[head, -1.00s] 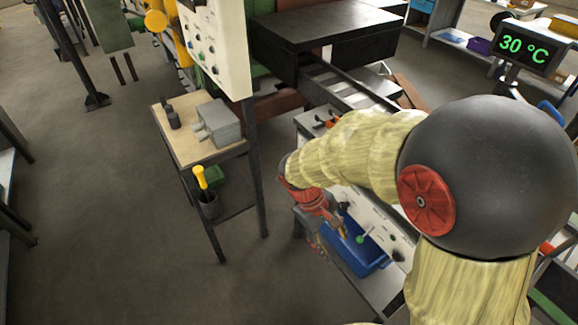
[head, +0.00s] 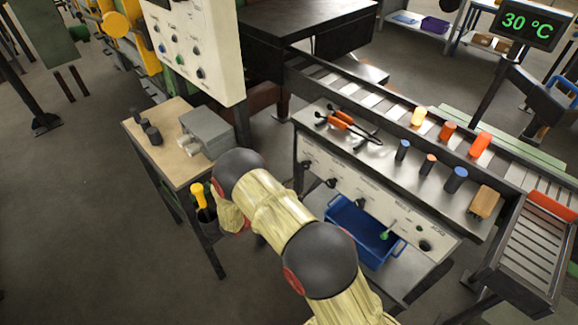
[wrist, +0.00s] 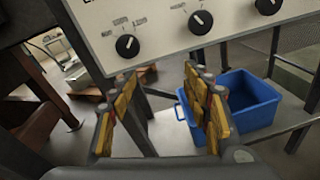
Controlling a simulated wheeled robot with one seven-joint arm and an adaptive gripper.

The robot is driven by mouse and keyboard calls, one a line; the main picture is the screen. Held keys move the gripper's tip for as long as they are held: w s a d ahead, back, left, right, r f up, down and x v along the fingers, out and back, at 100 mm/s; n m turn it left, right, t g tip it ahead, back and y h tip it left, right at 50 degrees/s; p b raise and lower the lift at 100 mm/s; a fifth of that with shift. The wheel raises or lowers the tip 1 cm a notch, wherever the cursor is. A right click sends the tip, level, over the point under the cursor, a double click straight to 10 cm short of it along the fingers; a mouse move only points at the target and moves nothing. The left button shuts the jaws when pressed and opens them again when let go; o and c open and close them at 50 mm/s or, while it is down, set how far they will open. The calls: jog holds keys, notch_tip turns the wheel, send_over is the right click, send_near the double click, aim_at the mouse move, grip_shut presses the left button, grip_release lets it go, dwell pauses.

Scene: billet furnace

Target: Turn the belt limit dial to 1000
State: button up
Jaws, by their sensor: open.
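In the wrist view, a white panel (wrist: 170,28) crosses the top with a row of black dials with white pointer lines. The leftmost dial (wrist: 127,46) has small printed labels around it, too blurred to read surely; its pointer is near upright. A second dial (wrist: 200,21) and a third dial (wrist: 268,5) are to its right. I cannot tell by name which is the belt limit dial. My gripper (wrist: 160,88) is open and empty, below the panel and apart from the dials. In the head view the panel (head: 385,212) shows under the bench top; my arm hides my gripper.
A blue bin (head: 352,232) stands on the shelf below the panel, close right of my gripper in the wrist view (wrist: 250,100). Tongs (head: 340,122) and several cylinders lie or stand on the bench. A small wooden table (head: 165,160) stands left.

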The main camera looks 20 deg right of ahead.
aim_at(304, 166)
jog(key=w+a+r+t, duration=0.1)
jog(key=w+r+t, duration=0.1)
jog(key=w+r, duration=0.15)
jog(key=shift+n+h, duration=0.4)
jog(key=b+x, duration=0.1)
jog(key=x, duration=0.6)
jog(key=shift+w+d+b, duration=0.1)
jog(key=shift+d+b, duration=0.2)
jog(key=shift+b, duration=0.1)
jog(key=shift+c, duration=0.2)
jog(key=c, duration=1.1)
